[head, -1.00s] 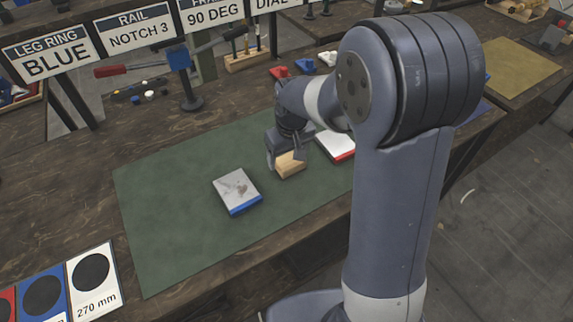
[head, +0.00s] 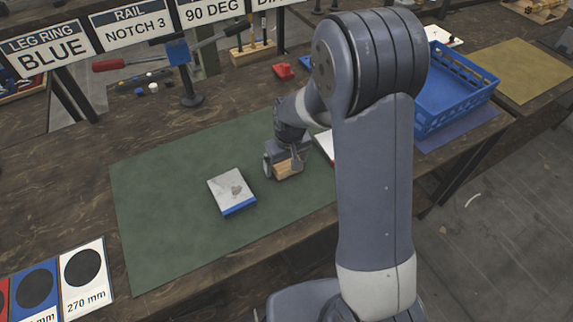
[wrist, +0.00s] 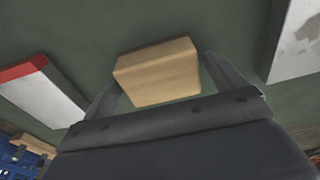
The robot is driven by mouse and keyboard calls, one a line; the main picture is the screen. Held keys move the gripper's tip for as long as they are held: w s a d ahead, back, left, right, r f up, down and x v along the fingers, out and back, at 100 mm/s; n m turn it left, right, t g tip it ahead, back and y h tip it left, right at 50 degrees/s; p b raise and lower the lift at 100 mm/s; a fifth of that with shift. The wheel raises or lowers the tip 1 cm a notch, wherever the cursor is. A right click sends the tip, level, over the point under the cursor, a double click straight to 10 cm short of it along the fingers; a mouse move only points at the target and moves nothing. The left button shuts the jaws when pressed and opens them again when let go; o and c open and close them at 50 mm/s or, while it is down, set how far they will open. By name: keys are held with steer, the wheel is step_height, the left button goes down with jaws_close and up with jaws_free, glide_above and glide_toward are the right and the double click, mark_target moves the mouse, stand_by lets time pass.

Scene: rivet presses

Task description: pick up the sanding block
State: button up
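The sanding block (head: 286,169), a plain light-wood block, lies on the green mat (head: 180,175) near its middle. My gripper (head: 284,163) is down at it, partly covering it in the head view. In the wrist view the block (wrist: 158,72) sits between the two fingertips (wrist: 163,72), one finger on each side. A narrow gap shows by the right finger; contact on the left is unclear. The gripper looks open around the block.
A white-topped, blue-edged block (head: 231,190) lies left of the gripper. A white and red one (wrist: 40,90) lies on the other side, partly hidden by my arm in the head view. A blue crate (head: 455,90) stands at the right. The mat's left part is clear.

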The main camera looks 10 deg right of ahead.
mark_target(286, 162)
steer(key=c, duration=0.9)
step_height(286, 162, up, 10)
steer(key=shift+r, duration=0.1)
steer(key=shift+c, duration=0.2)
